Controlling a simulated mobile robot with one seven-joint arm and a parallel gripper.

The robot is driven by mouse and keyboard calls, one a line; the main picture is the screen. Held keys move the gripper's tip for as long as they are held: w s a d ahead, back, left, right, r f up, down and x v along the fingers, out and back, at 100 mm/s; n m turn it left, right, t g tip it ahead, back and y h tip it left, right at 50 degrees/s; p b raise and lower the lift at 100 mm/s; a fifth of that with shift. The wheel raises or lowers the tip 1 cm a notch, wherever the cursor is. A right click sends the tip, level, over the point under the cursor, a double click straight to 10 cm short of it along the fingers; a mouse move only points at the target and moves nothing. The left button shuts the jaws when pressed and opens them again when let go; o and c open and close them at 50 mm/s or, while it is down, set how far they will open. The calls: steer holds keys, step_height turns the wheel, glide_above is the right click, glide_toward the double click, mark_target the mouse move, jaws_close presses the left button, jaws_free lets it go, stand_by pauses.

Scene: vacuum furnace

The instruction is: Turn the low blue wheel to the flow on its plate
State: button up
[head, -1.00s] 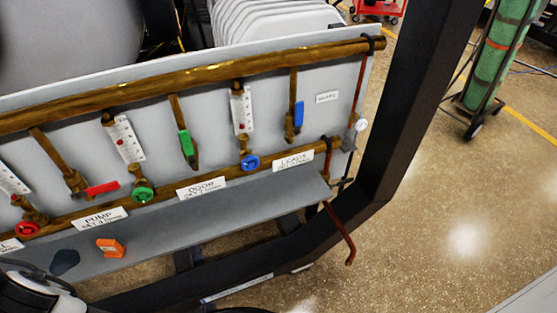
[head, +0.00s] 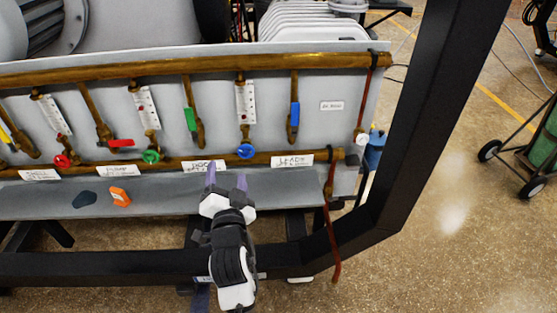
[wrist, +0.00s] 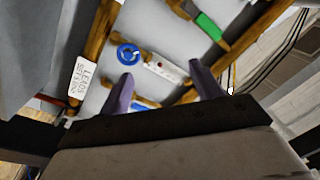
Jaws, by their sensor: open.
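The low blue wheel (head: 246,152) sits on the lower brass pipe of the grey panel in the head view, below a white flow plate (head: 246,101) with a small red mark. The wheel also shows in the wrist view (wrist: 128,54) as a blue ring, with its flow plate (wrist: 166,68) to its right. My gripper (head: 226,179) is open and empty, below and slightly left of the wheel, apart from it. In the wrist view its two purple fingers (wrist: 160,88) stand wide apart. The plate's markings are too small to read.
A green wheel (head: 151,156) and a red wheel (head: 62,160) stand left along the pipe. Green (head: 190,119) and blue (head: 294,115) lever handles flank the blue wheel's plate. An orange block (head: 119,197) lies on the grey ledge (head: 290,183). A dark frame post (head: 400,130) stands right.

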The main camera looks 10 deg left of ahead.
mark_target(246, 153)
steer(key=d+f+m+h, duration=0.1)
steer(key=d+f+h, duration=0.1)
steer(key=d+f, duration=0.15)
steer(key=shift+g, duration=0.3)
steer(key=p+x, duration=0.1)
steer(key=x, duration=0.6)
steer(key=p+x, duration=0.2)
steer(key=x, duration=0.4)
steer(key=shift+w+r, duration=0.2)
steer(key=shift+w, duration=0.2)
steer(key=c, duration=1)
